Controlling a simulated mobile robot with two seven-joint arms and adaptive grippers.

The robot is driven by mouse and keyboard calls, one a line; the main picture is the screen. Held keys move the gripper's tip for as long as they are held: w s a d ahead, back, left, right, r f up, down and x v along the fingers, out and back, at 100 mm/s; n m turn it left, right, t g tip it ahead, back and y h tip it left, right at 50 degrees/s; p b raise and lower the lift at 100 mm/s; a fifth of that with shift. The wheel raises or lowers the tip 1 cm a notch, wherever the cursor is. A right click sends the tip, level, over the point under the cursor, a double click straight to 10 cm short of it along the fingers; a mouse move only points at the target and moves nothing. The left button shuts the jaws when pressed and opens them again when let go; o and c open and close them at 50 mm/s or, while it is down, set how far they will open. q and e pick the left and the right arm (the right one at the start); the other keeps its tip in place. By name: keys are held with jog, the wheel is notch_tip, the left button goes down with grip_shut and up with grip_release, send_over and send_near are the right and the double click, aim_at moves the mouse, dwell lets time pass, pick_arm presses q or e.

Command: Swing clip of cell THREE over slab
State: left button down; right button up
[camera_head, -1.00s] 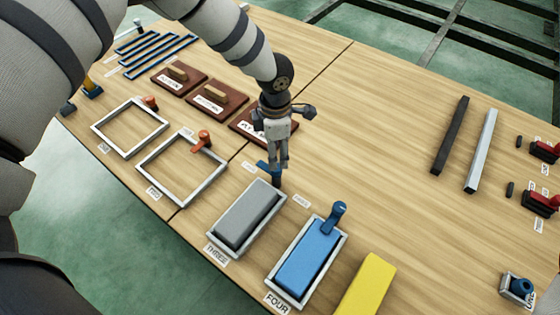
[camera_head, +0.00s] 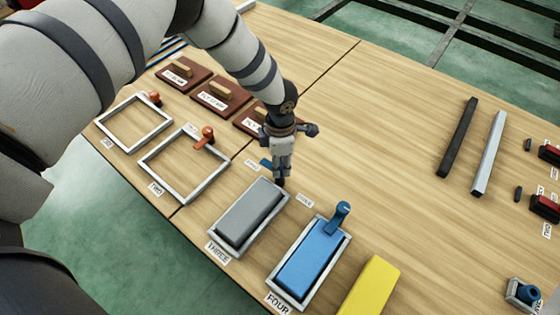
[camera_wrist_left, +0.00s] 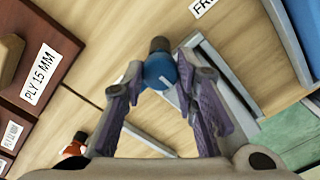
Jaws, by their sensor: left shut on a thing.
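Cell THREE is a light metal frame (camera_head: 217,248) with a grey slab (camera_head: 252,212) lying in it. Its blue clip (camera_head: 266,163) is at the far end of the frame, mostly hidden by my left gripper (camera_head: 281,182). The clip's visible blue part points away from the slab, to the upper left. In the left wrist view the blue knob of the clip (camera_wrist_left: 160,72) sits between the fingertips of my left gripper (camera_wrist_left: 163,85), which is shut on it. My right gripper is not in view.
Empty frame TWO (camera_head: 163,180) with an orange clip (camera_head: 205,137) is to the left. A yellow block (camera_head: 371,288) lies to the right.

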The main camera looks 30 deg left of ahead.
pick_arm(q)
jog(key=n, duration=0.4)
jog(key=shift+n, duration=0.4)
jog(key=n, duration=0.4)
jog(key=shift+n+p, duration=0.3)
jog(key=shift+p, duration=0.1)
jog(key=n+p, duration=0.1)
jog(key=n, duration=0.4)
jog(key=shift+n, duration=1.8)
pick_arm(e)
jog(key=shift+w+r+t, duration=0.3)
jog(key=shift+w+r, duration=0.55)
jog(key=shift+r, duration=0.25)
pick_arm(q)
jog(key=c, duration=1.2)
grip_release()
jog(key=shift+c, duration=0.2)
